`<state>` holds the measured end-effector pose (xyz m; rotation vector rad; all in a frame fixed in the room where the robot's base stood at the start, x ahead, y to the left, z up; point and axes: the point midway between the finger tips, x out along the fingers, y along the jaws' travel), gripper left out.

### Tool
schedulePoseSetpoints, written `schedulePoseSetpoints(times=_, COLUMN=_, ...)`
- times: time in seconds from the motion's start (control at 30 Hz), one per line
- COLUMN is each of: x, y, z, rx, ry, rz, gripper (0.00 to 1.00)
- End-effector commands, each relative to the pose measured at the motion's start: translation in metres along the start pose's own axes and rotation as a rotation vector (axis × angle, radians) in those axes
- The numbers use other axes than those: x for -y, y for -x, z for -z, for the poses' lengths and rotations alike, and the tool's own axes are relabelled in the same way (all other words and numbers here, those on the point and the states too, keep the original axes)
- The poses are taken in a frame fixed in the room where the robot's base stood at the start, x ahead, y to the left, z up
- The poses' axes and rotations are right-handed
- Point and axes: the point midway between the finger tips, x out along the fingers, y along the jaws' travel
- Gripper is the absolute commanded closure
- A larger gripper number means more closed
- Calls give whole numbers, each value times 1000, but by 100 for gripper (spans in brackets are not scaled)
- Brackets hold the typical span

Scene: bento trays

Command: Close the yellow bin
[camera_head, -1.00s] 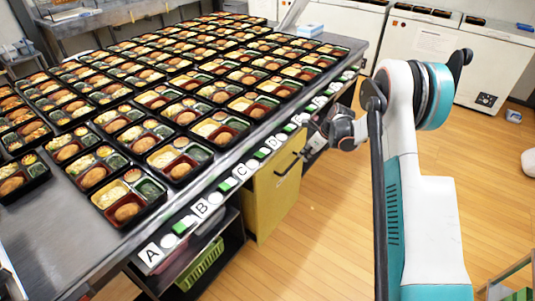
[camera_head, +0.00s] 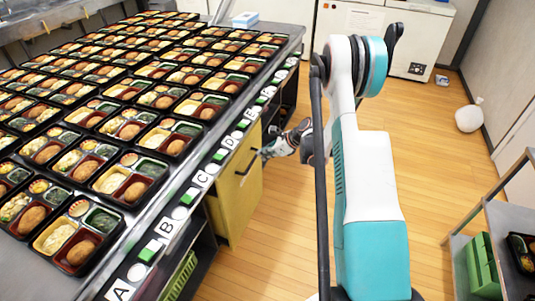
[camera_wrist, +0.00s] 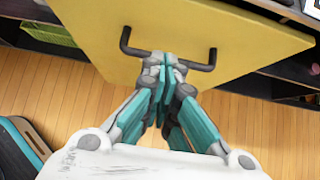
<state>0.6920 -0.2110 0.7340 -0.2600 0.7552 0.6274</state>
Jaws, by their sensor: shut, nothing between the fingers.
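The yellow bin (camera_head: 236,200) is under the long table, its front panel facing the aisle. In the wrist view the panel (camera_wrist: 225,25) fills the upper middle, with a black bar handle (camera_wrist: 205,67) on it. How far the bin stands out from the table is hard to tell. My gripper (camera_wrist: 164,65) is shut and empty, its fingertips overlapping the middle of the handle in the picture. Whether they touch the handle or panel is unclear. In the head view my gripper (camera_head: 266,152) is at the right of the handle (camera_head: 247,163).
The table (camera_head: 108,262) carries rows of bento trays and lettered labels along its edge. A dark shelf with a green basket (camera_head: 180,276) is left of the bin. A shelf with green boxes (camera_head: 482,266) stands at the lower right. The wooden floor between is open.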

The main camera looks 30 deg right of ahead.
Motion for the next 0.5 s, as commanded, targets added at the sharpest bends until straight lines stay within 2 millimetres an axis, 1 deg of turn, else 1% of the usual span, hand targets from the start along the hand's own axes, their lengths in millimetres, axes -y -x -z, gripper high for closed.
schedulePoseSetpoints(times=0.03, x=0, y=-14, z=2, rx=0, ry=2, rz=-2, gripper=100)
schedulePoseSetpoints(times=0.23, x=-1, y=-51, z=2, rx=0, ry=2, rz=-2, gripper=100)
schedulePoseSetpoints(times=0.3, x=-1, y=-57, z=-9, rx=0, ry=1, rz=-2, gripper=100)
schedulePoseSetpoints(times=0.5, x=0, y=-70, z=-24, rx=-1, ry=1, rz=0, gripper=100)
